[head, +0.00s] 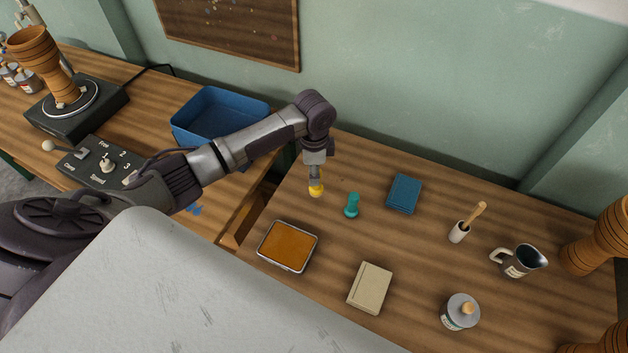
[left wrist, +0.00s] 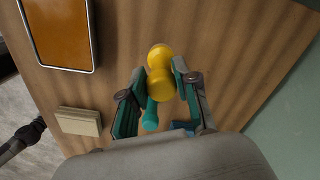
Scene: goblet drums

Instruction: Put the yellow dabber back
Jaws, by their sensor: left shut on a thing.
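My left gripper (head: 315,174) reaches down over the right-hand table and is shut on the yellow dabber (head: 316,189). In the left wrist view the yellow dabber (left wrist: 161,85) sits between the two fingers of the left gripper (left wrist: 160,82). I cannot tell whether its base touches the table. A teal dabber (head: 352,204) stands upright just to the right of it, and it also shows beyond the fingers in the left wrist view (left wrist: 150,117). An orange ink pad in a metal tray (head: 287,246) lies to the lower left. My right gripper is not in view.
A blue pad (head: 404,193) and a cream block (head: 370,287) lie nearby. A brush in a white holder (head: 459,232), a pitcher (head: 520,261), a jar (head: 460,312) and wooden drums (head: 598,238) stand to the right. A blue bin (head: 219,113) is on the left table.

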